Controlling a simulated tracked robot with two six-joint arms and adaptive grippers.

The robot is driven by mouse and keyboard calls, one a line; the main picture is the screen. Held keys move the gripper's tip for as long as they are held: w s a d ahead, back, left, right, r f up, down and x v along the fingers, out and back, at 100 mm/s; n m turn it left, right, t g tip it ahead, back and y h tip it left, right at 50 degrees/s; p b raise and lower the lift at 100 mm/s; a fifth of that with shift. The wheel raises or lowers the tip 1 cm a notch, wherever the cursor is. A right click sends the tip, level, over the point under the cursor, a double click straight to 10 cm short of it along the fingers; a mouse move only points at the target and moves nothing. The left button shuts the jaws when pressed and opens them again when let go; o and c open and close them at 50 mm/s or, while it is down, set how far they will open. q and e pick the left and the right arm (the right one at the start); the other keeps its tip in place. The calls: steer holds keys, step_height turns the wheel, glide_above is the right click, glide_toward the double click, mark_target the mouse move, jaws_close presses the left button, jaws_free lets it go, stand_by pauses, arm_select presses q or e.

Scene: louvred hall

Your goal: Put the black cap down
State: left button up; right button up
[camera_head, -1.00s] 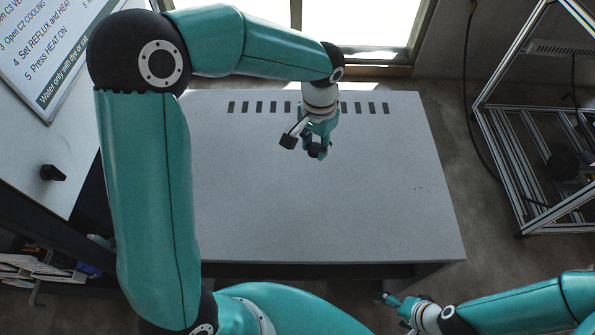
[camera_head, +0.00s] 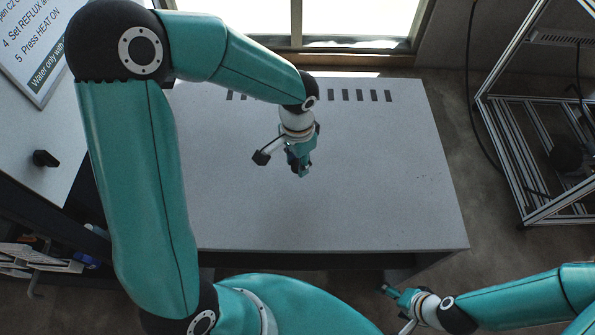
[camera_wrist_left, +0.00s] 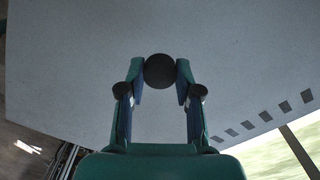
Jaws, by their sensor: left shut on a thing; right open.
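The black cap (camera_wrist_left: 160,71) is a dark round piece between the fingertips of my left gripper (camera_wrist_left: 161,76) in the left wrist view. The gripper is shut on it. In the head view my left gripper (camera_head: 300,170) points down over the middle of the grey tabletop (camera_head: 370,200); the cap is hard to tell from the dark fingers there. I cannot tell whether the cap touches the tabletop. My right gripper (camera_head: 388,292) is open and low at the lower right, off the table's front edge.
The tabletop is otherwise bare, with a row of dark slots (camera_head: 360,96) along its back. A panel with a black knob (camera_head: 45,158) and a printed sign (camera_head: 45,50) stands at left. A metal frame (camera_head: 530,150) stands at right.

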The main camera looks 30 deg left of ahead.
mark_target(298, 179)
arm_select(q)
steer(key=shift+f, duration=2.6)
steer(key=shift+f+b, duration=0.1)
steer(key=shift+b, duration=0.2)
steer(key=o, duration=0.8)
